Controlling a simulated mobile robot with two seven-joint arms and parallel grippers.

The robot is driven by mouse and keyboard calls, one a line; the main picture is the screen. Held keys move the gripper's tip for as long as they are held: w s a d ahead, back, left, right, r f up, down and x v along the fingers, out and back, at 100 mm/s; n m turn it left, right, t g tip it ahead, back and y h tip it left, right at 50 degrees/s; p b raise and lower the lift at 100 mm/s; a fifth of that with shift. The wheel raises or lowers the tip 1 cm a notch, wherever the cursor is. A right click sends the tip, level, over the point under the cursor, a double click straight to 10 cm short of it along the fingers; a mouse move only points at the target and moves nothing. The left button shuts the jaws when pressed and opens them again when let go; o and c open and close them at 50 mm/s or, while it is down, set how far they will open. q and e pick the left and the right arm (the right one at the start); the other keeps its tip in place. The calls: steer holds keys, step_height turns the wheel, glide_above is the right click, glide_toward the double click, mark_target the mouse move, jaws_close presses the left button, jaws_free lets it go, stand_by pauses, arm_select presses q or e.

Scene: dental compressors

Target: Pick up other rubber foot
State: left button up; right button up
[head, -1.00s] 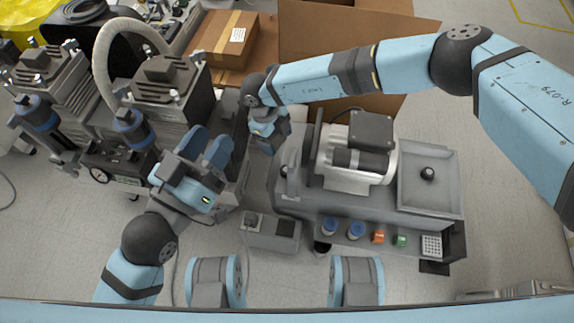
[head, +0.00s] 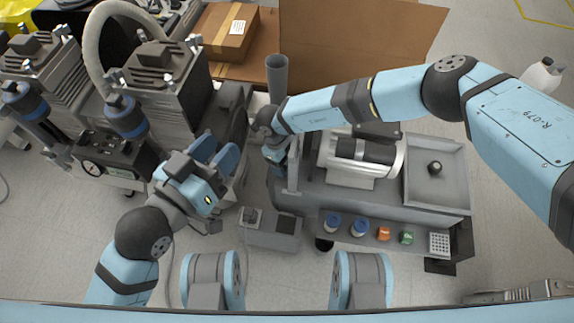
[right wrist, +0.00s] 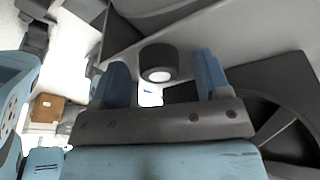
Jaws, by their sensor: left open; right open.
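A short dark cylinder with a pale round centre, which looks like a rubber foot (right wrist: 157,62), shows in the right wrist view. It lies ahead of and between the two blue fingers of my right gripper (right wrist: 160,82); they are open, and I see no contact. In the head view my right gripper (head: 274,160) is low beside the left end of the grey compressor unit (head: 390,203), its fingers mostly hidden. A small black round piece (head: 435,168) stands in the grey tray (head: 453,195) on the unit. My left gripper (head: 218,152) is open and empty, left of the unit.
Dark compressors (head: 160,80) stand at the left. A small grey box (head: 270,230) is on the floor in front. Blue, orange and green caps line the front shelf. A cardboard box (head: 230,30) and a grey upright tube (head: 277,75) are behind.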

steer(key=c, duration=1)
steer(key=shift+r, duration=0.15)
